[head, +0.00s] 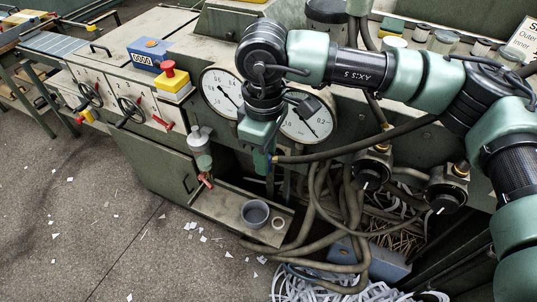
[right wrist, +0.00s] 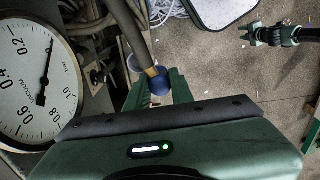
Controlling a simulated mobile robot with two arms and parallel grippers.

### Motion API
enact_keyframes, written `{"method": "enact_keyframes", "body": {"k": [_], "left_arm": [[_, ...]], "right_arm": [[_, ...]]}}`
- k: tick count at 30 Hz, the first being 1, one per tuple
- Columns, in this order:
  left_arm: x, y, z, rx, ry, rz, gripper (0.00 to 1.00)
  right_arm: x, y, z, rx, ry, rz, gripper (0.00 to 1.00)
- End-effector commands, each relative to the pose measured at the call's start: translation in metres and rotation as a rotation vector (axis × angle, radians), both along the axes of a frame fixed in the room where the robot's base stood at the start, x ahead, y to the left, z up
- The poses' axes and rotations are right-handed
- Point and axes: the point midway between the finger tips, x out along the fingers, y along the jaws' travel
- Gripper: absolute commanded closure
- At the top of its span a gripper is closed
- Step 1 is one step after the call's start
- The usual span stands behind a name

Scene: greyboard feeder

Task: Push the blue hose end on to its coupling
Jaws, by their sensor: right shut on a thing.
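My right gripper (head: 262,163) points down in front of the machine, below the two gauges. It is shut on the blue hose end (head: 273,159), which is mostly hidden by the fingers. In the right wrist view the blue hose end (right wrist: 158,83) shows between the green fingers (right wrist: 152,94), with a brass-coloured band behind it and the hose running up. The dark hose (head: 350,149) runs right in the head view. I cannot tell which fitting is the coupling. A green and black arm end, apparently my left gripper (right wrist: 252,34), shows small in the right wrist view; its fingers are unclear.
A red-handled valve (head: 206,180) sits left of my right gripper. A grey bowl (head: 255,213) and a tape ring (head: 279,223) stand on the low ledge. Thick hoses (head: 315,215) and two black regulators (head: 371,169) (head: 447,194) crowd the right. The floor at left is open, with paper scraps.

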Motion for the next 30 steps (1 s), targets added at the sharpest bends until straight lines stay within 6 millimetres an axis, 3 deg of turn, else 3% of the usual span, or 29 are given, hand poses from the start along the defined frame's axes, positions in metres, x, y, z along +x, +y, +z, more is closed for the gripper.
{"method": "enact_keyframes", "body": {"k": [8,21,30], "left_arm": [[0.000,0.000,0.000,0.000,0.000,0.000,0.64],[0.000,0.001,0.000,0.001,0.000,0.001,0.64],[0.000,0.001,0.000,0.001,0.000,0.001,0.64]], "right_arm": [[-0.005,-0.007,0.009,0.003,0.000,-0.055,1.00],[-0.048,-0.065,0.081,0.003,-0.003,-0.554,1.00],[-0.060,-0.080,0.100,0.000,0.000,-0.703,1.00]]}}
